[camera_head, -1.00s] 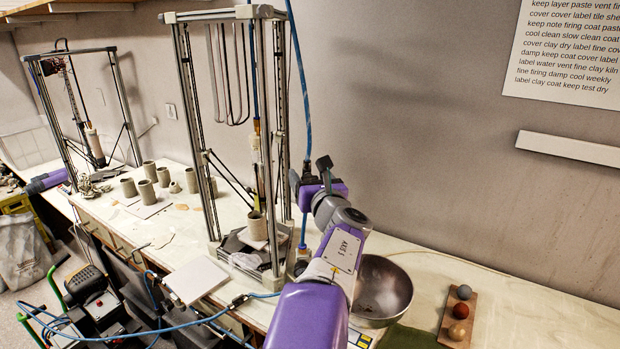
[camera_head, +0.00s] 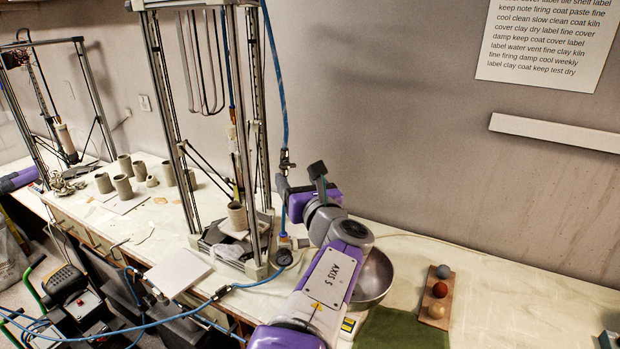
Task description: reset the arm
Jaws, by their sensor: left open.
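My left arm, purple and grey with an "AXIS 5" plate, rises from the bottom middle of the head view. My left gripper (camera_head: 300,166) is at its upper end, its dark fingers apart and pointing up. It appears open and empty, against the grey wall just right of the tall delta clay printer (camera_head: 258,160). A blue hose passes close by its left finger; I cannot tell whether they touch. My right gripper does not show.
A clay cup (camera_head: 237,216) stands in the printer. A metal bowl (camera_head: 374,280) is partly hidden behind my arm. A wooden board (camera_head: 436,314) with three balls and a green cloth (camera_head: 402,329) lie to the right. Several clay cups stand left. Bench at far right is mostly clear.

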